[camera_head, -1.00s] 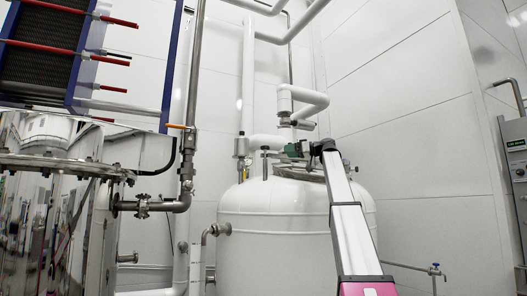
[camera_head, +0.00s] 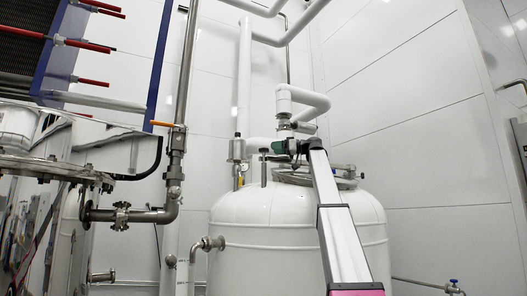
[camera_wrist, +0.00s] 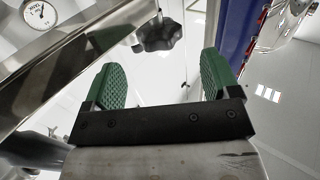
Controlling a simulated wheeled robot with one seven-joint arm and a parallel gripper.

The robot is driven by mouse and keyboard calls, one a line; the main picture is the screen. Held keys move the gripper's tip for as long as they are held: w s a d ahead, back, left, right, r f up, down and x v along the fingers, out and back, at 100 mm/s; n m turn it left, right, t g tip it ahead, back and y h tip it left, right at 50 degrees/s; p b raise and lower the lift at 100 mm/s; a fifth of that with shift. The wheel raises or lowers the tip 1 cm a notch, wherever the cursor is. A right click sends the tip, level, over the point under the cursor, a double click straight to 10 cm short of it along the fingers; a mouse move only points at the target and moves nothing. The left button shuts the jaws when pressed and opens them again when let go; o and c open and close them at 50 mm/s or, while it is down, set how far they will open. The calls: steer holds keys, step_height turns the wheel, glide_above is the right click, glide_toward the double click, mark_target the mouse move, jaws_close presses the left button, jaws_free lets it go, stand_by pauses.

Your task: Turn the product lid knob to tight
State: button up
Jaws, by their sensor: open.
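The large white tank (camera_head: 250,235) stands in the middle of the head view, with a round metal lid (camera_head: 345,183) on its top partly hidden behind my arm. A small dark knob (camera_head: 264,151) on an upright stem stands at the tank top's left. My gripper (camera_head: 278,147) is just right of it, small in this view. In the wrist view my gripper (camera_wrist: 161,78) has its two green fingers wide apart, with nothing between them. A black lobed knob (camera_wrist: 158,34) on a thin stem lies beyond the fingertips, roughly centred between them and apart from them. I cannot tell its turn setting.
White pipes (camera_head: 305,98) rise behind the tank near my gripper. A steel valve pipe (camera_head: 172,170) and a shiny steel vessel (camera_head: 45,170) stand at left. A round gauge (camera_wrist: 40,14) shows in the wrist view.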

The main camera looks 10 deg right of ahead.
mark_target(264, 149)
steer(key=x, duration=0.6)
steer(key=shift+w+a, duration=0.1)
steer(key=shift+a, duration=0.15)
steer(key=c, duration=0.9)
